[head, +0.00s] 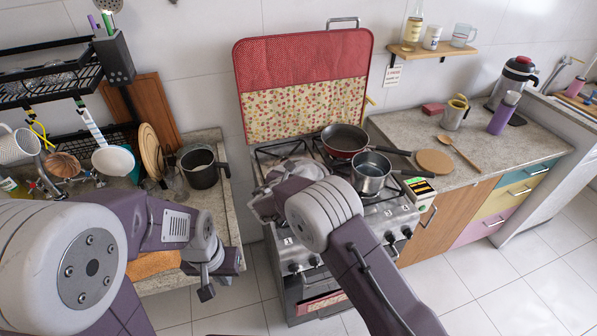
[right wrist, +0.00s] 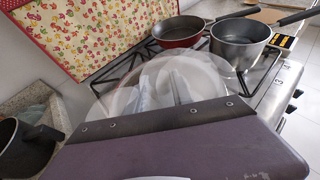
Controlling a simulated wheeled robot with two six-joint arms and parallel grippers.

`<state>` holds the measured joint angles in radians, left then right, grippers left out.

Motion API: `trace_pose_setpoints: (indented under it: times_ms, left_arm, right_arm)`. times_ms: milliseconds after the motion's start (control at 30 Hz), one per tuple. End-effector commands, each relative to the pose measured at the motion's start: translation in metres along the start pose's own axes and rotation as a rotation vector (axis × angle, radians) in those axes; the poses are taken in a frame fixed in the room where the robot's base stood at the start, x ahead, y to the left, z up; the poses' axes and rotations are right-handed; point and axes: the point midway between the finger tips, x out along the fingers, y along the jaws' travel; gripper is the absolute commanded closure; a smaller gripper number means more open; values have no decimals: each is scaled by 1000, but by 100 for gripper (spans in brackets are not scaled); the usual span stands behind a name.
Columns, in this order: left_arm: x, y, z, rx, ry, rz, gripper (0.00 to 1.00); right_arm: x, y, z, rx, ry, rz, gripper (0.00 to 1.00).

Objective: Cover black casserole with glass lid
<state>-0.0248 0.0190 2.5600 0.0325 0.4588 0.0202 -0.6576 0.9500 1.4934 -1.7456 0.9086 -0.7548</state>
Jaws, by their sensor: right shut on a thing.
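The black casserole (head: 203,170) stands without a cover on the counter left of the stove. Its dark handle points right, and part of it shows at the left edge of the right wrist view (right wrist: 22,148). The clear glass lid (right wrist: 207,80) is over the stove's left side, tilted in the right wrist view. My right gripper (right wrist: 162,92) is shut on the lid. In the head view my right forearm hides most of that gripper and part of the lid (head: 300,168). My left gripper (head: 216,287) is open and empty in front of the left counter.
A red frying pan (head: 344,138) and a steel saucepan (head: 371,174) stand on the stove, right of the lid. A glass jar (head: 175,182) stands close left of the casserole. The raised patterned stove cover (head: 303,108) is behind. A dish rack (head: 50,85) hangs at left.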

Motion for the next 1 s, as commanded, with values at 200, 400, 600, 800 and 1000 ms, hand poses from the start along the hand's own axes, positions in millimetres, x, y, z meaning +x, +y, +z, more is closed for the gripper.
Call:
trace_pose_setpoints:
  times_ms: [200,400,600,800,1000]
  left_arm:
    - [-1,0,0,0,0,0,100]
    - [2,0,0,0,0,0,100]
    - [6,0,0,0,0,0,100]
    - [5,0,0,0,0,0,100]
    - [5,0,0,0,0,0,100]
  right_arm:
    - [0,0,1,0,-2,1,100]
    - [0,0,0,0,-2,0,100]
    - [1,-1,-1,0,-2,0,100]
    - [1,-1,0,0,-2,0,70]
    - [1,-1,0,0,-1,0,47]
